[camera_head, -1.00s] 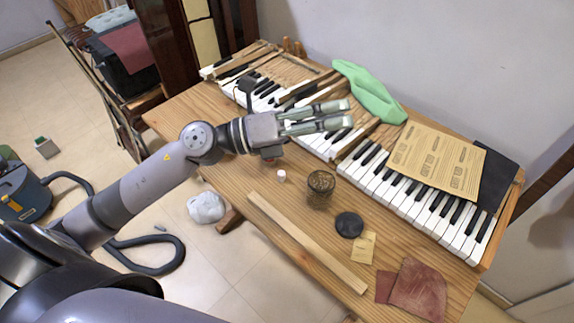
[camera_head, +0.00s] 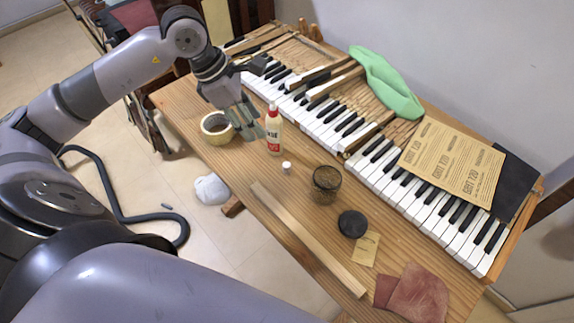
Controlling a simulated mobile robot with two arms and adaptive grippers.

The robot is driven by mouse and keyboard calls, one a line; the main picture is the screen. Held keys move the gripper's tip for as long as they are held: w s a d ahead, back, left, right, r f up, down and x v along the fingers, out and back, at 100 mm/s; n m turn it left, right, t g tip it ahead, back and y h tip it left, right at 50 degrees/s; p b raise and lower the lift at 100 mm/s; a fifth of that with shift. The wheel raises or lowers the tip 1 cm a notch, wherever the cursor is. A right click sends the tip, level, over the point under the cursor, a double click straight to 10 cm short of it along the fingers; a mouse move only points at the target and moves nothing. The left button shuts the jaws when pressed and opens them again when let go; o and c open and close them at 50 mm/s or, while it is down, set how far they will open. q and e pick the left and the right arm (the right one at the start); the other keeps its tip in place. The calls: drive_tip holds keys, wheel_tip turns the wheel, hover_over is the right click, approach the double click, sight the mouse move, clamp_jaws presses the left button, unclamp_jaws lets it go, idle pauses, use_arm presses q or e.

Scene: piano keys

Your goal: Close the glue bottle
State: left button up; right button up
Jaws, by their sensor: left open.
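The glue bottle (camera_head: 273,131) stands upright on the wooden table, white with a red label and a narrow top. A small white cap (camera_head: 286,167) lies on the table in front of it, apart from the bottle. My left gripper (camera_head: 252,128) is open, pointing down just left of the bottle, with its fingers above the table and near the bottle's side. I cannot tell whether a finger touches the bottle. My right gripper is not in view.
A tape roll (camera_head: 217,128) lies left of the bottle. A jar (camera_head: 326,184), a black disc (camera_head: 352,223) and a wooden strip (camera_head: 308,238) lie toward the front. The piano keys (camera_head: 400,185) run along the back, with a green cloth (camera_head: 386,84) and printed paper (camera_head: 452,163).

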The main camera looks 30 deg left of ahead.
use_arm(q)
drive_tip(key=p, duration=0.2)
approach(286, 164)
drive_tip(key=x, duration=0.2)
drive_tip(key=shift+f, duration=0.25)
drive_tip(key=shift+w+d+f, duration=0.15)
drive_tip(key=shift+d+f, duration=0.1)
drive_tip(key=shift+f, duration=0.4)
drive_tip(key=shift+d+f+p, duration=0.2)
drive_tip(key=shift+f+p, duration=0.1)
drive_tip(key=shift+p, duration=0.15)
drive_tip(key=p+x, duration=0.1)
drive_tip(key=x, duration=0.2)
drive_tip(key=shift+w+d+f, duration=0.1)
drive_tip(key=shift+d+f, duration=0.1)
drive_tip(key=shift+f, duration=0.05)
drive_tip(key=shift+w+d+f, duration=0.1)
drive_tip(key=shift+f, duration=0.3)
drive_tip(key=shift+c, duration=0.3)
drive_tip(key=c, duration=0.7)
